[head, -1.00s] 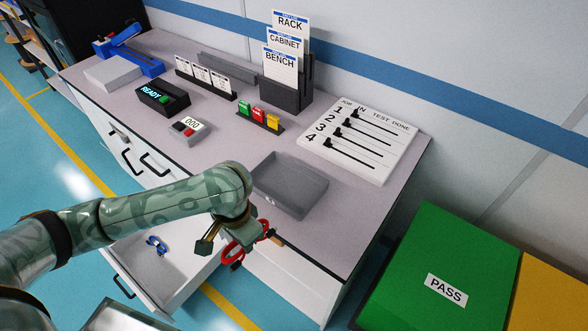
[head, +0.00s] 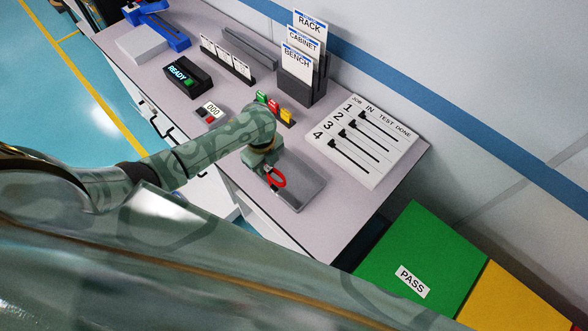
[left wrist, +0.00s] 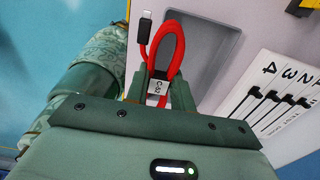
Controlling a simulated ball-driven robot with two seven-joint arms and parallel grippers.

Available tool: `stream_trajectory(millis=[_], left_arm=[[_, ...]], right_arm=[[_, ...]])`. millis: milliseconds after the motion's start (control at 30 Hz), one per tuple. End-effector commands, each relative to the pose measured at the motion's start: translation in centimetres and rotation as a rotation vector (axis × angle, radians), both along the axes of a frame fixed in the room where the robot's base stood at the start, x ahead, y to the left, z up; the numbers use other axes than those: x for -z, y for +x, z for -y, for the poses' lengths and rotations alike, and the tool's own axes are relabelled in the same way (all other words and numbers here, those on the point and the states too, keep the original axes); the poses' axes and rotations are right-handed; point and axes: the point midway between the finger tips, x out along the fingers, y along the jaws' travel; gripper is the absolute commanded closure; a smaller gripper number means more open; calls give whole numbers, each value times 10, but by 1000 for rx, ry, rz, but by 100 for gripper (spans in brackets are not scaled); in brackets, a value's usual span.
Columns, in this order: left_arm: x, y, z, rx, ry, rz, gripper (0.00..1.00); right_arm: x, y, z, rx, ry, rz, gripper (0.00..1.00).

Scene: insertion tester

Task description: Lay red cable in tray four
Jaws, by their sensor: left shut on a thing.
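The red cable (head: 278,179) is a coiled loop with a black plug and a white tag. It also shows in the left wrist view (left wrist: 180,48), gripped at the tag, with the loop sticking out past the fingers. My left gripper (head: 266,165) is shut on it and holds it over the grey tray (head: 305,194). The gripper fingers also show in the left wrist view (left wrist: 160,88). The tray is shallow and its visible part looks empty; my gripper hides its left part. I cannot read a number on it. My right gripper is not in view.
The job board (head: 372,142) with sliders in rows 1 to 4 stands right of the tray. Red, green and yellow tags in a holder (head: 287,115) are close behind my arm. A READY box (head: 187,77) is further left. The green PASS bin (head: 425,250) is at front right.

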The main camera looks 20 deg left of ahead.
Motion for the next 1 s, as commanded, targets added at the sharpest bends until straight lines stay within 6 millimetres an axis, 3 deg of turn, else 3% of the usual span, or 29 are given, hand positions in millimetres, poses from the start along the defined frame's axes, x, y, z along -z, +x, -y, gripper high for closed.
stream_trajectory(millis=[200,400,633,833,1000], left_arm=[[30,42,31,0,-1,0,100],[65,64,46,-1,-1,0,100],[79,76,53,0,1,1,100],[109,78,55,-1,0,-1,100],[110,78,55,-1,1,1,100]], right_arm=[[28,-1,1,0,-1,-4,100],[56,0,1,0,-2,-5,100],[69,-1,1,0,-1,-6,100],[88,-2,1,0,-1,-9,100],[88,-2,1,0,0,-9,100]])
